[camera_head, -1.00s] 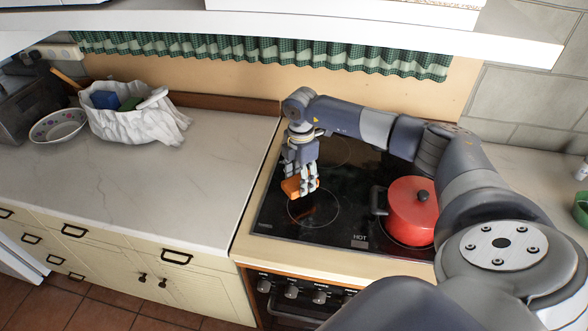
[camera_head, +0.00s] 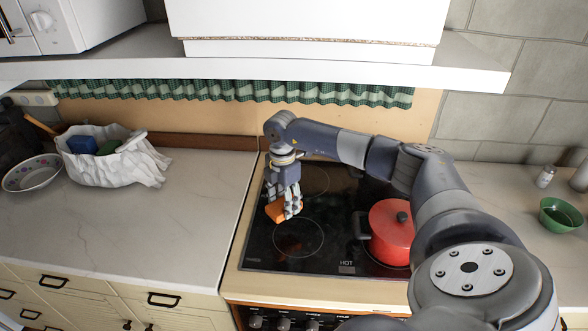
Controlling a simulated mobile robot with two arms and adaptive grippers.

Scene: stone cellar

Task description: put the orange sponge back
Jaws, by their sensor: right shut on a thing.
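The orange sponge (camera_head: 276,212) is held in my right gripper (camera_head: 285,208), over the left part of the black cooktop (camera_head: 258,250). The gripper points down and its fingers are closed around the sponge, hiding part of it. I cannot tell how far the sponge is above the glass. My left gripper is not in view.
A red pot (camera_head: 390,238) with a lid stands on the cooktop's right side, close to my right arm. A white cloth-lined basket (camera_head: 110,170) holding blue and green items and a patterned bowl (camera_head: 32,173) stand at left. The left worktop (camera_head: 160,220) is largely bare. A green bowl (camera_head: 560,215) is at right.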

